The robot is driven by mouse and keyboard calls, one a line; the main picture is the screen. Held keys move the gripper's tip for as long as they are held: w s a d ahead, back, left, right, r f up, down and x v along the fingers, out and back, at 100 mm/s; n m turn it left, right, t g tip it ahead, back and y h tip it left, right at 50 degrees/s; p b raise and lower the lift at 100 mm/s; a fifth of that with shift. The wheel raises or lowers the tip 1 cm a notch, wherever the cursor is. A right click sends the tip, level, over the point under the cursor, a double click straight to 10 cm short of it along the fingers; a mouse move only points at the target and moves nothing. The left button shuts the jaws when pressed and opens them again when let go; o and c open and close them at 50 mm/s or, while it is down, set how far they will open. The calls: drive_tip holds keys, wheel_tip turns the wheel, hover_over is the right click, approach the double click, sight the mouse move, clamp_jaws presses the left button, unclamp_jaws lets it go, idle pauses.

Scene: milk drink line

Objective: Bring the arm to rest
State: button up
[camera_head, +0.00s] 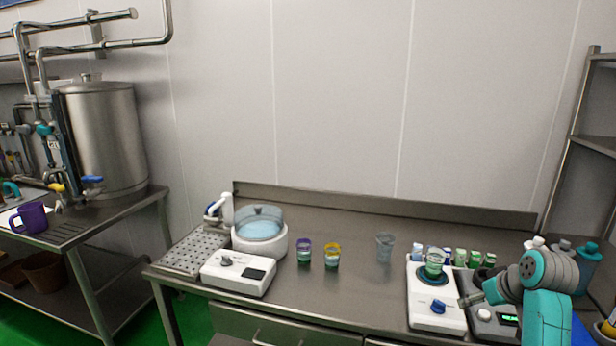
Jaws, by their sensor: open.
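My teal and grey arm (545,290) stands at the lower right of the head view. Its end, my gripper (472,298), points left, low over the right end of the steel table (350,290). It is open, and I see nothing held in it. It is close to a green-banded cup (434,262) on a white device with a blue knob (437,306). The fingers are small in the picture, so I cannot tell whether they touch the devices beneath them.
A second device with a lit display (508,319) lies beneath my arm. Several small bottles (460,257) stand behind. A purple-banded cup (304,251), a yellow-banded cup (332,256) and a clear cup (385,247) stand mid-table. A round water bath (275,246) is at left.

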drive_tip(key=s+a+f+m+t, duration=0.1)
drive_tip(key=s+a+f, duration=0.3)
drive_tip(key=f, duration=0.3)
drive_tip(key=s+a+f+t+h, duration=0.1)
drive_tip(key=s+a+f, duration=0.25)
drive_tip(key=f, duration=0.45)
drive_tip(key=s+a+f+m, duration=0.1)
drive_tip(key=s+a+f, duration=0.35)
drive_tip(key=f, duration=0.25)
drive_tip(key=s+a+f+t, duration=0.1)
drive_tip(key=s+a+f, duration=0.1)
drive_tip(key=s, duration=0.3)
drive_tip(key=s+a+f+t, duration=0.1)
drive_tip(key=s+a+f, duration=0.1)
drive_tip(key=s, duration=0.3)
drive_tip(key=s+a+r+t, duration=0.1)
drive_tip(key=s+a, duration=0.1)
drive_tip(key=s, duration=0.7)
drive_tip(key=s+a+r+t, duration=0.1)
drive_tip(key=s+a, duration=0.1)
drive_tip(key=s, duration=0.7)
drive_tip(key=s+a+r+t, duration=0.2)
drive_tip(key=s+r, duration=1.1)
drive_tip(key=s, duration=0.2)
drive_tip(key=shift+a+n, duration=0.3)
drive_tip(key=shift+n, duration=0.1)
